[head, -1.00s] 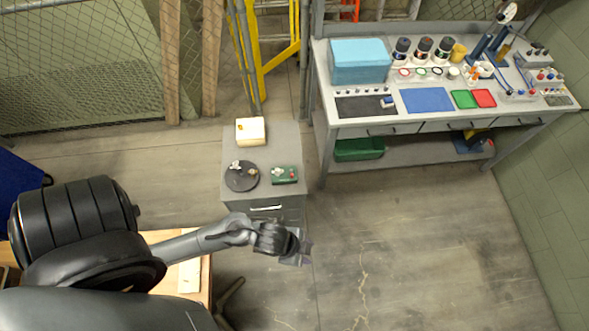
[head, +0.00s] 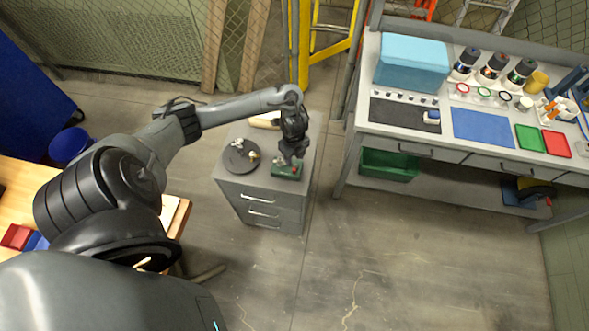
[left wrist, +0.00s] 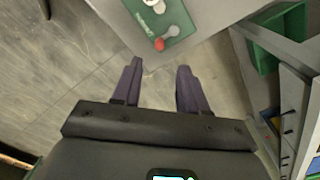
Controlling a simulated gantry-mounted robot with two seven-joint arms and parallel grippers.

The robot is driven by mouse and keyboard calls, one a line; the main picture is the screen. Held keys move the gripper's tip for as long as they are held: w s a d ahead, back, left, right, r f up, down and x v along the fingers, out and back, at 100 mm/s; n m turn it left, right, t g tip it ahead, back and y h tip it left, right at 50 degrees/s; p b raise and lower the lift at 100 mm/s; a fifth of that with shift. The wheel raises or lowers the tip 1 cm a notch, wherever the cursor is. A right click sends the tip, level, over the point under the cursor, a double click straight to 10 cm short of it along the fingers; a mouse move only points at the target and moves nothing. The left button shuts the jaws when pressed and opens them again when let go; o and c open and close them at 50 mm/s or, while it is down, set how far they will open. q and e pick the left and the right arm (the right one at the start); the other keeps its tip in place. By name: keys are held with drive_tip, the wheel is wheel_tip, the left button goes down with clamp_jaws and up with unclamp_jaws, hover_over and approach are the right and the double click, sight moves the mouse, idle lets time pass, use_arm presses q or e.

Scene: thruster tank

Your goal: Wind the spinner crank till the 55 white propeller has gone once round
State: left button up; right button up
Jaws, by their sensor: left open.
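A small green block (head: 285,173) sits at the front right of the grey cabinet top. In the left wrist view the green block (left wrist: 178,28) carries white lettering, too small to read, pale grey-white parts and a red ball knob (left wrist: 159,44) at its near corner. I cannot tell a numbered propeller. A dark round disc (head: 238,163) with small pale pieces on it lies to the left. My left gripper (head: 291,160) hangs over the green block, pointing down; in the wrist view its open fingers (left wrist: 157,82) are empty, short of the red knob. My right gripper is out of view.
The cabinet (head: 262,190) has drawers below. A cream box (head: 264,120) behind is partly hidden by my arm. A workbench (head: 400,127) with a blue box (head: 411,64) stands to the right. The floor between is clear.

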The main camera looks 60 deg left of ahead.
sight(294, 169)
use_arm(q)
wheel_tip(294, 169, down, 9)
drive_tip(key=shift+r+b, duration=0.1)
drive_tip(key=shift+b, duration=0.75)
clamp_jaws()
